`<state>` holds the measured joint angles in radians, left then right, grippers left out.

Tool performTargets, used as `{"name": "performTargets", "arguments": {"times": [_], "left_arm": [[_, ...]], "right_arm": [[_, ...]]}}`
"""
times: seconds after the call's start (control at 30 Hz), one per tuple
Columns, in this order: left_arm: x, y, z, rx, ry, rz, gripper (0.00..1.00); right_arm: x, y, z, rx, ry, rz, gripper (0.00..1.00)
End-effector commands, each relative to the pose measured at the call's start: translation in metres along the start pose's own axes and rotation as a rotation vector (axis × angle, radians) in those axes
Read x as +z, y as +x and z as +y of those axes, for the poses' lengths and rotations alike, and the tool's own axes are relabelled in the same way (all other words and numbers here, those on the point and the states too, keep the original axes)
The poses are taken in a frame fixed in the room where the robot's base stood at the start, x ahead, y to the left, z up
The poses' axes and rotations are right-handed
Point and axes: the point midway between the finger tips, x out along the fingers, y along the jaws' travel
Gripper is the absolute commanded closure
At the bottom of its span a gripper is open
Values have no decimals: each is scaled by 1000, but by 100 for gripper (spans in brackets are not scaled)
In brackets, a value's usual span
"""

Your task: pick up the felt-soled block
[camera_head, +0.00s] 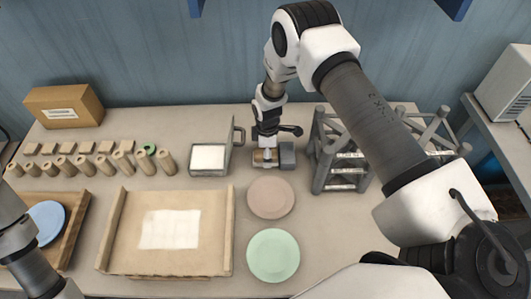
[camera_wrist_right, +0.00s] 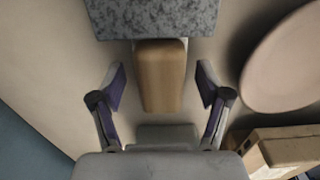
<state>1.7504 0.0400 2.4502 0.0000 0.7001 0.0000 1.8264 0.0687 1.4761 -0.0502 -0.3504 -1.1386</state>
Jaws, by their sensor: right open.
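The felt-soled block lies on the table below my right gripper, with a grey speckled part (camera_head: 287,155) and a light wooden part (camera_head: 265,158). In the right wrist view the grey speckled part (camera_wrist_right: 150,18) is cut off by the top edge, and the wooden part (camera_wrist_right: 160,75) points down from it. My right gripper (camera_wrist_right: 161,84) is open, with one purple-padded finger on each side of the wooden part and a gap to both. In the head view the right gripper (camera_head: 266,147) hangs over the wooden part. My left gripper is out of view.
A metal box (camera_head: 208,173) stands to the left and a grey rack (camera_head: 342,180) to the right. A pink plate (camera_head: 270,197) and a green plate (camera_head: 273,255) lie in front. A wooden tray (camera_head: 120,235) and several wooden pegs (camera_head: 88,166) are at the left.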

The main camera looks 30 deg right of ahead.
Motion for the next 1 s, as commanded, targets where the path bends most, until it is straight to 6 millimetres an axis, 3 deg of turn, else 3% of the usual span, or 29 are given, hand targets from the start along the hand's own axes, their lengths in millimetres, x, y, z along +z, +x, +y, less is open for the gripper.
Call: {"name": "performTargets", "arguments": {"times": [0.13,0.3,0.4,0.73,1.0], "left_arm": [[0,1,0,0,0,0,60],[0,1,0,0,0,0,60],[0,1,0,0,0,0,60],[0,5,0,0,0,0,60],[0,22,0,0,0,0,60]], "right_arm": [[0,0,0,0,0,0,28],[0,0,0,0,0,0,88],[0,0,0,0,0,0,96],[0,-6,1,1,0,0,96],[-1,-47,1,4,0,2,96]]}}
